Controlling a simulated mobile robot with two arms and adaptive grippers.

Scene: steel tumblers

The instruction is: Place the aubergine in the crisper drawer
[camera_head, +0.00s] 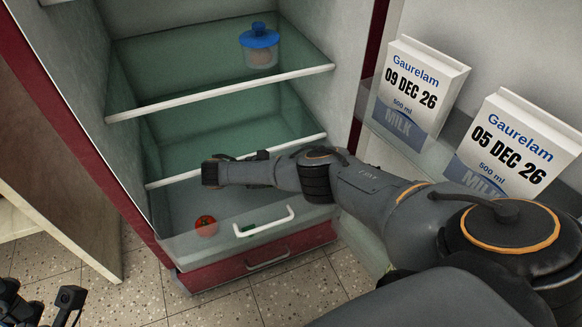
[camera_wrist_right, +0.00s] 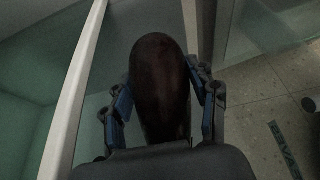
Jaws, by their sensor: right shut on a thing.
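The aubergine (camera_wrist_right: 160,75), dark and glossy, sits between the two fingers of my right gripper in the right wrist view. That gripper (camera_head: 232,170) is shut on it, above the crisper drawer. In the head view I cannot make out the aubergine behind the gripper. The crisper drawer (camera_head: 185,246) is a clear bin pulled out at the bottom of the fridge, with a white handle (camera_head: 264,222).
Glass shelves with white front edges (camera_head: 230,90) lie above the drawer. A blue-lidded jar (camera_head: 260,48) stands on the upper shelf. Two milk cartons (camera_head: 418,88) (camera_head: 515,150) stand in the open door at right. A red lower drawer (camera_head: 262,262) is below.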

